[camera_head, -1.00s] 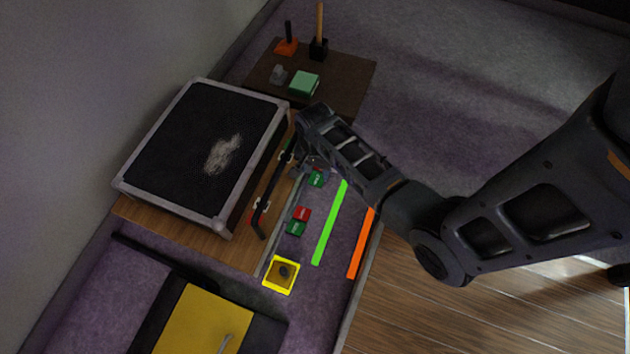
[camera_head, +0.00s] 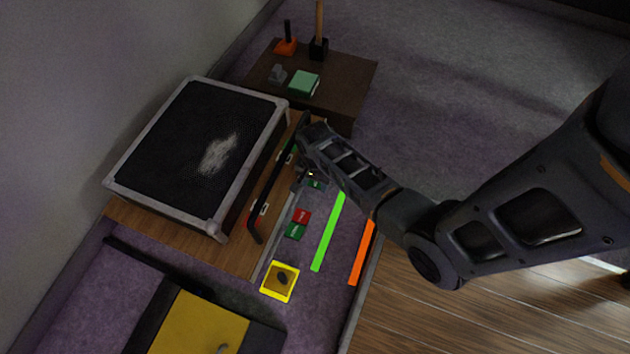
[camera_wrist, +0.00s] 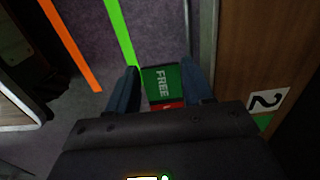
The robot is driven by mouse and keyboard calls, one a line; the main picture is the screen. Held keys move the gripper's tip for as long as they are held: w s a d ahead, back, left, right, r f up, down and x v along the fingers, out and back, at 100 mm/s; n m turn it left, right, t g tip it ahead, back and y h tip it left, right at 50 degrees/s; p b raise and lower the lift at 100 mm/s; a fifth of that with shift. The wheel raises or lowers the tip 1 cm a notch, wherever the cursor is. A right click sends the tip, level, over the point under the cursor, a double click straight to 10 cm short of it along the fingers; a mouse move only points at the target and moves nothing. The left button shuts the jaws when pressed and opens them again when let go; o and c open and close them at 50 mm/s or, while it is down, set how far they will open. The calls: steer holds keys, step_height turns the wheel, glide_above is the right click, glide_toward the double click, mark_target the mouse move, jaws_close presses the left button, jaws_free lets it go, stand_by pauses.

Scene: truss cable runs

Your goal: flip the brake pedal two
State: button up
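Brake pedal two is a rocker plate with a green half marked FREE (camera_wrist: 162,84) and a red half, mostly hidden behind my gripper's body. A label with the number 2 (camera_wrist: 268,101) is on the wooden side beside it in the wrist view. My gripper (camera_wrist: 160,78) is over the pedal, with its two fingers apart on either side of the green half. I cannot tell whether they touch it. In the head view, my gripper (camera_head: 308,176) hides most of this pedal; a bit of green (camera_head: 315,185) shows.
Another red and green pedal (camera_head: 297,223) sits nearer the yellow box (camera_head: 280,281). A black bar (camera_head: 278,185) runs along the wooden platform beside the big black case (camera_head: 195,150). Green (camera_head: 328,232) and orange (camera_head: 361,253) strips lie on the carpet.

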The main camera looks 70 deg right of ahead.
steer(key=c, duration=0.6)
steer(key=shift+d+r+y+p, duration=0.25)
steer(key=shift+r+y+p, duration=0.3)
steer(key=shift+p, duration=0.3)
steer(key=shift+d+r+y+p, duration=0.1)
steer(key=shift+d+y+p, duration=0.1)
steer(key=shift+y, duration=0.7)
steer(key=shift+d+r+y+p, duration=0.1)
steer(key=shift+d+y+p, duration=0.1)
steer(key=shift+y, duration=0.65)
steer(key=o, duration=0.8)
steer(key=p+v, duration=0.3)
steer(key=v, duration=0.4)
steer(key=shift+d+r+p, duration=0.15)
steer(key=shift+r+p, duration=0.2)
